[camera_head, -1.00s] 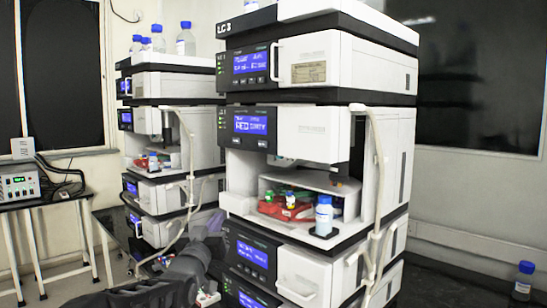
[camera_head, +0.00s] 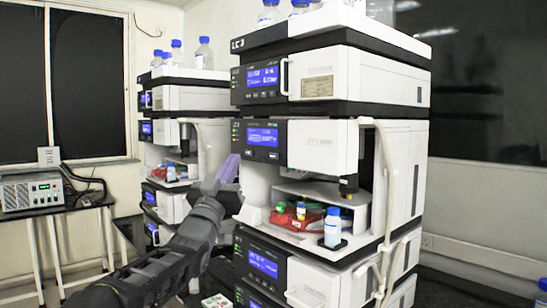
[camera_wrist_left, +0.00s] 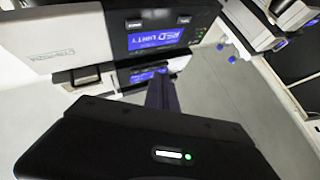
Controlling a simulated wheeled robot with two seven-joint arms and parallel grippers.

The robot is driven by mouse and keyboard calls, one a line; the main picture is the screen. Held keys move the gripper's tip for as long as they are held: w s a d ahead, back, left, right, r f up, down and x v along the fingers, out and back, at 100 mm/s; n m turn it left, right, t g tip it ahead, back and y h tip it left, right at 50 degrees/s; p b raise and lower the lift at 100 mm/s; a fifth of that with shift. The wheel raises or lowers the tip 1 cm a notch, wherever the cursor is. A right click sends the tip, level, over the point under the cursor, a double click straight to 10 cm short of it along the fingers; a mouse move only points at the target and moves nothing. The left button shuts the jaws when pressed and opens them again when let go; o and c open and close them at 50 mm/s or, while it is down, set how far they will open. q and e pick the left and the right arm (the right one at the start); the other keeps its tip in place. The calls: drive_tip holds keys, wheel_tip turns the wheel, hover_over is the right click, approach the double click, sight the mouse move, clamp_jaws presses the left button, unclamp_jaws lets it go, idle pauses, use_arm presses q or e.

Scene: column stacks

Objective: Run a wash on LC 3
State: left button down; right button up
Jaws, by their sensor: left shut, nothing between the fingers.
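The LC 3 stack (camera_head: 332,72) stands at the centre right of the head view, its name on the top left edge. Its second module has a lit blue display (camera_head: 262,137) above an open bay. In the bay are a red tray (camera_head: 290,222) of small vials and a blue-capped bottle (camera_head: 332,228). My left gripper (camera_head: 229,168) has purple fingers, is shut and empty, and is at the bay's left edge, below and left of that display. In the left wrist view the fingers (camera_wrist_left: 162,95) point towards the stack front, near a lit display (camera_wrist_left: 155,38) with large text.
A second stack (camera_head: 190,97) stands behind on the left. Blue-capped bottles (camera_head: 205,55) stand on it, and others on LC 3. A pale tube (camera_head: 387,190) hangs down LC 3's right front. A bench instrument (camera_head: 32,190) is at far left.

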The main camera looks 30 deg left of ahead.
sight(274, 156)
use_arm(q)
drive_tip(key=shift+w, duration=0.1)
drive_tip(key=w+d+p, duration=0.2)
drive_tip(key=w+p, duration=0.2)
drive_tip(key=w, duration=0.4)
drive_tip(key=shift+d+p, duration=0.25)
drive_tip(key=shift+p, duration=0.1)
drive_tip(key=shift+w+f, duration=0.1)
drive_tip(key=shift+w, duration=0.15)
idle(1.6)
drive_tip(key=shift+w+d, duration=0.15)
drive_tip(key=shift+w, duration=0.1)
